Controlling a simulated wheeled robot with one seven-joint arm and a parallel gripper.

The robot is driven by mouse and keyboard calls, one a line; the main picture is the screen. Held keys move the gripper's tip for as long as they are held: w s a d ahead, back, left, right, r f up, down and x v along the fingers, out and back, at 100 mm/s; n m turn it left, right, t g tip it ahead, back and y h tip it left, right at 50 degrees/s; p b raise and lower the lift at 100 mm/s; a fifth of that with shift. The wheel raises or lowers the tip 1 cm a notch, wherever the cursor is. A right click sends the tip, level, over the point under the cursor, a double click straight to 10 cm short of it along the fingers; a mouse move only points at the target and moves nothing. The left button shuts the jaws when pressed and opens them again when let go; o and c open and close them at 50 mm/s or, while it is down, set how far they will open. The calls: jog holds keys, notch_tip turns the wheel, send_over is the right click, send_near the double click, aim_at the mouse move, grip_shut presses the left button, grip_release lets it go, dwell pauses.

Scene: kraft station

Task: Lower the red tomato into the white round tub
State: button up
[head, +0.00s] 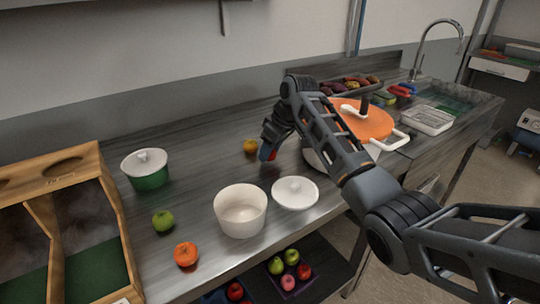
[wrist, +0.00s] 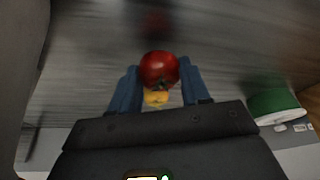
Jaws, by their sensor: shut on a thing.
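My gripper (head: 268,151) is shut on the red tomato (wrist: 159,67), with one blue finger on each side of it in the wrist view. In the head view only a small red part of the tomato (head: 271,155) shows beside the fingers. The white round tub (head: 240,222) stands upright and open on the grey worktop, nearer the front edge. My gripper is behind the tub and slightly to its right, apart from it. The tub cannot be clearly made out in the wrist view.
A white lid (head: 295,193) lies right of the tub. A lidded green pot (head: 148,176), a green apple (head: 163,221) and an orange-red fruit (head: 186,255) are to the left. A yellow-orange fruit (head: 250,146) sits close to my gripper. A wooden crate (head: 112,235) fills the far left.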

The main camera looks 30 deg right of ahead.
notch_tip(320, 180, up, 8)
jog(key=shift+r, duration=0.2)
jog(key=s+a+r+p, duration=0.5)
jog(key=s+a+p, duration=0.1)
jog(key=s+a, duration=0.2)
jog(key=s+a+f, duration=0.4)
jog(key=s+a, duration=0.2)
jog(key=s, duration=0.1)
jog(key=shift+s+a, duration=0.25)
jog(key=shift+s, duration=0.1)
jog(key=shift+w+a, duration=0.1)
jog(key=shift+w, duration=0.2)
jog(key=shift+f, duration=0.25)
dwell(0.4)
jog(key=shift+f+b, duration=1.2)
jog(key=shift+f, duration=1.35)
